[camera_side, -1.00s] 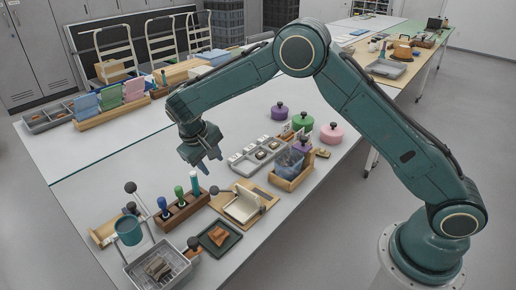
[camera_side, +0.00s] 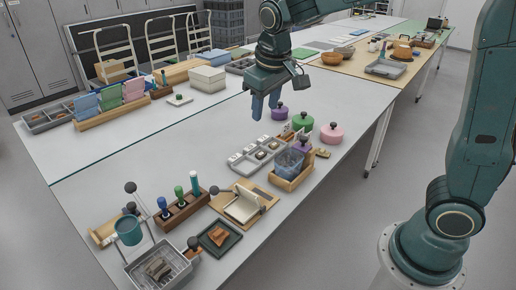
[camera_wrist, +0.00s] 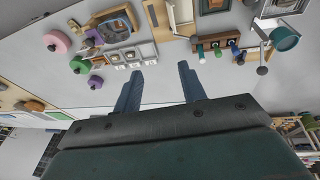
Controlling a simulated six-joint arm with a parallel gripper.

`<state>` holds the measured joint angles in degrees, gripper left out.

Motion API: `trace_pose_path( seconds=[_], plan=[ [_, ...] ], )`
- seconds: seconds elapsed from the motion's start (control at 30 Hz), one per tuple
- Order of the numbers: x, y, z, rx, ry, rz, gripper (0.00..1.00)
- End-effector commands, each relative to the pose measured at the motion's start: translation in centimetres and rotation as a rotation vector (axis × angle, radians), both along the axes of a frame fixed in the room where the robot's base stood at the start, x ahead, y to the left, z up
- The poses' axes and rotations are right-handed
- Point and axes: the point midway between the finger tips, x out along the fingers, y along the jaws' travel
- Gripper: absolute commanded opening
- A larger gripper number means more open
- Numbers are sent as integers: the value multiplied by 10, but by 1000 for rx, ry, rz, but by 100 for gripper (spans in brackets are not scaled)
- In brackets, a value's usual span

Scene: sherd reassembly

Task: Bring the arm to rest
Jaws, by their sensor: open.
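My gripper (camera_side: 264,106) is open and empty in the side view, held above the table (camera_side: 150,125) near its middle. The far parts of my arm run up out of the top of the side view.
A green pot (camera_side: 302,121) and a pink pot (camera_side: 332,134) stand right of my gripper. The left middle of the table is clear.

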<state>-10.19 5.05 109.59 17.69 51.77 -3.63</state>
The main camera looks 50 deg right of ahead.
Motion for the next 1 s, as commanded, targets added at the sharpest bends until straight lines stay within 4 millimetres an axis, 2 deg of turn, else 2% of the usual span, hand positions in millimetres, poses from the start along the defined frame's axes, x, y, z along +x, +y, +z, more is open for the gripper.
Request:
trace_pose_path(
  seconds=[0.2, 0.5, 0.77, 1.0],
  plan=[
    [-45, -10, 22, 35, -50, 7, 41],
    [-106, -18, 36, 75, -114, 21, 41],
    [-158, -20, 36, 105, -171, 35, 41],
    [-199, -18, 26, 125, -221, 50, 41]
  ],
)
